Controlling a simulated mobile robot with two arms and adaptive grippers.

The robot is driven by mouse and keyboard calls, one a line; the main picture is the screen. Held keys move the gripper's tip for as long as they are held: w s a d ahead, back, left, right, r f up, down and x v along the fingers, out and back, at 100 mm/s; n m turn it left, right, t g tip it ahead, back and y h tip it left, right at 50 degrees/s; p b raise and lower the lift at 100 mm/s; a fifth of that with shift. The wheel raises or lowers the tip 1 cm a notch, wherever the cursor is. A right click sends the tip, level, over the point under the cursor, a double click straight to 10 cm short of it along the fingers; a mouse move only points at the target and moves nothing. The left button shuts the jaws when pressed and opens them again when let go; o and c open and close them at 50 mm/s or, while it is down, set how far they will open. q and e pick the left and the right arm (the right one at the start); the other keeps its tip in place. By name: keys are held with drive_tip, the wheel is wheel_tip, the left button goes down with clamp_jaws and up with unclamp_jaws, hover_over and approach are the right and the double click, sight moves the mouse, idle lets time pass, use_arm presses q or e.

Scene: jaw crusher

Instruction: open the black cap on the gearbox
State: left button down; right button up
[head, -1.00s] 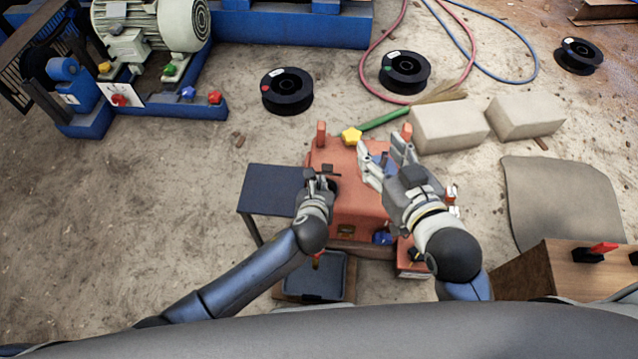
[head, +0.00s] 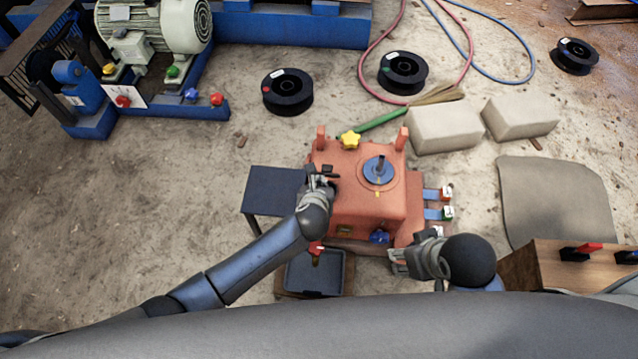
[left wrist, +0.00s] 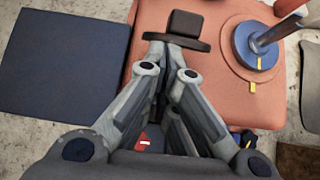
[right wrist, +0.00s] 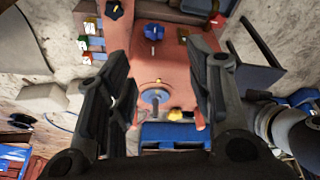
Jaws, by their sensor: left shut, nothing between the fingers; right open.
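The gearbox (head: 365,210) is an orange-red housing in the middle of the head view. Its black cap, a dark disc with a square knob (left wrist: 185,23), shows at the top of the left wrist view. My left gripper (head: 318,178) is at the gearbox's left side, at the cap, and hides most of it in the head view. In the left wrist view its fingers (left wrist: 168,68) are together, just in front of the disc; contact cannot be told. My right gripper (head: 403,262) is open and empty near the gearbox's front right corner. The gearbox shows between its fingers (right wrist: 168,62).
A blue disc with a shaft (head: 378,170) and a yellow knob (head: 350,139) are on the gearbox. A dark side table (head: 268,180) stands left, a dark tray (head: 315,275) in front. A wooden box (head: 570,280) stands at right. Pale blocks (head: 445,127) lie behind.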

use_arm(q)
drive_tip(key=shift+w+r+p, duration=0.1)
drive_tip(key=shift+r+p, duration=0.1)
drive_tip(key=shift+p, duration=0.3)
drive_tip(key=shift+r+g+p, duration=0.1)
drive_tip(key=shift+g+p, duration=0.2)
drive_tip(key=shift+p, duration=0.05)
drive_tip(key=shift+w+d+r+g+y+p, duration=0.1)
drive_tip(key=shift+w+r+g+p, duration=0.3)
drive_tip(key=shift+p, duration=0.75)
drive_tip(key=shift+w+d+r+g+y+p, duration=0.15)
drive_tip(key=shift+w+g+p, duration=0.5)
drive_tip(key=shift+p, duration=0.45)
drive_tip(key=shift+w+d+r+g+y+p, duration=0.1)
drive_tip(key=shift+w+r+g+p, duration=0.3)
drive_tip(key=shift+p, duration=0.75)
use_arm(e)
drive_tip(key=s+f, duration=0.2)
drive_tip(key=f, duration=0.9)
drive_tip(key=s+f+g, duration=0.1)
drive_tip(key=s+f, duration=0.1)
drive_tip(key=f, duration=0.9)
drive_tip(key=shift+d+f+g, duration=0.15)
drive_tip(key=shift+f+g, duration=0.05)
drive_tip(key=shift+g, duration=0.1)
